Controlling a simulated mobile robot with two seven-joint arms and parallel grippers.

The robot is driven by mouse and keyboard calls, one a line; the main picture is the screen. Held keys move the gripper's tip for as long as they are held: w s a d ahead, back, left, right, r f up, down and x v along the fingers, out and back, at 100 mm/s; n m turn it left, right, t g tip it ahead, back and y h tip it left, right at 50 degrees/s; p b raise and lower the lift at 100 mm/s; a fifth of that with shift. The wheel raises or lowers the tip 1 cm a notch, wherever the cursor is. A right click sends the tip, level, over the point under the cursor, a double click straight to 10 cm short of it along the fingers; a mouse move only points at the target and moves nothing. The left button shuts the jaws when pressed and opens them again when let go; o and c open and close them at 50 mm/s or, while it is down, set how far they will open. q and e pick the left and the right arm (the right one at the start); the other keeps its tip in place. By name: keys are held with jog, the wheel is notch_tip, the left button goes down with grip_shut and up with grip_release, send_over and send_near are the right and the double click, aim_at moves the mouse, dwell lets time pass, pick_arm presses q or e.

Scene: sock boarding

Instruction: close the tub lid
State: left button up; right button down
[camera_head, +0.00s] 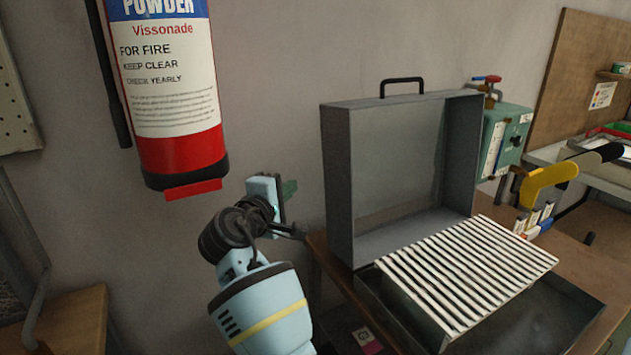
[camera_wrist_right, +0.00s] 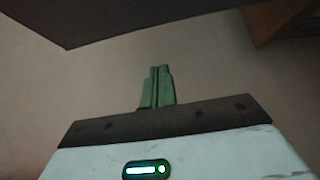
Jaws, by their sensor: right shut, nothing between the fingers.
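The tub lid (camera_head: 338,185) is a grey metal box-like cover with a black handle on top. It stands open and upright at the back of the tub (camera_head: 545,315) in the head view. A white slatted rack (camera_head: 465,270) lies tilted over the tub's opening.
A red fire extinguisher (camera_head: 175,95) hangs on the wall at upper left. A green box (camera_head: 508,135) with a red-handled valve stands behind the lid on the right. A yellow-handled thing (camera_head: 547,182) is right of the rack. A dark panel (camera_wrist_right: 100,20) crosses the wrist view's top left.

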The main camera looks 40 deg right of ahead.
jog(key=w+d+p, duration=0.1)
jog(key=d, duration=0.7)
jog(key=shift+w+f, duration=0.2)
dwell(0.5)
dwell(0.4)
